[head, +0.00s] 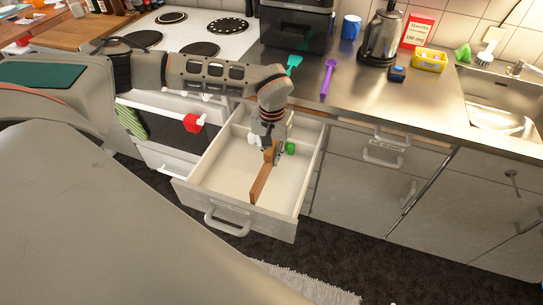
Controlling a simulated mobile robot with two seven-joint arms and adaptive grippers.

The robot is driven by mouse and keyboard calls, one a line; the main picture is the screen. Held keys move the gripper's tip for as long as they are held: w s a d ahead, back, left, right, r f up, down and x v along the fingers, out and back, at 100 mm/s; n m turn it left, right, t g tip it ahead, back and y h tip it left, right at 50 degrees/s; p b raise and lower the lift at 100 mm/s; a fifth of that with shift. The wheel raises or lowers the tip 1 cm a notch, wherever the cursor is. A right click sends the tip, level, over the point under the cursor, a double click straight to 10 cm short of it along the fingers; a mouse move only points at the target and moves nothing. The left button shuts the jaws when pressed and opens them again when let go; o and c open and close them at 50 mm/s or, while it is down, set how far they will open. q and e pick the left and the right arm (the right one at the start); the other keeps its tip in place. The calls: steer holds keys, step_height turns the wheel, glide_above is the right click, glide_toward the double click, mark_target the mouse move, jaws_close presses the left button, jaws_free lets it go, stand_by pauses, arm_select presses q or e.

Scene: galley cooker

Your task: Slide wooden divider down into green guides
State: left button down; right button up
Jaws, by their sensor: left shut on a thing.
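My left gripper (271,147) points down over the open drawer (219,184) and is shut on the wooden divider (262,184). The divider is a thin brown board, on edge, running from under the gripper toward the drawer front. Whether its lower edge touches the drawer floor is hard to tell. A small green guide (290,148) shows at the right of the gripper, inside the drawer. Any other guides are hidden or too small to make out. My right gripper is not in view.
The counter (350,108) behind holds a kettle (381,36), a purple spoon (328,78), a turquoise spatula (293,64) and a yellow box (429,60). The white stove (187,34) stands at left, with a red item (193,123) at its front. The sink (500,100) is at right.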

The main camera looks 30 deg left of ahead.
mark_target(272, 184)
arm_select(q)
steer(key=shift+r+p, duration=0.1)
steer(key=shift+p, duration=0.3)
steer(key=shift+f+b, duration=0.35)
steer(key=shift+f, duration=0.8)
steer(key=shift+f+b, duration=0.65)
steer(key=shift+f, duration=0.45)
steer(key=shift+f+b, duration=0.7)
steer(key=shift+f, duration=0.85)
steer(key=shift+f, duration=0.35)
steer(key=shift+f+b, duration=0.7)
steer(key=shift+f, duration=0.5)
steer(key=c, duration=1.9)
jaws_free()
steer(key=shift+f, duration=0.1)
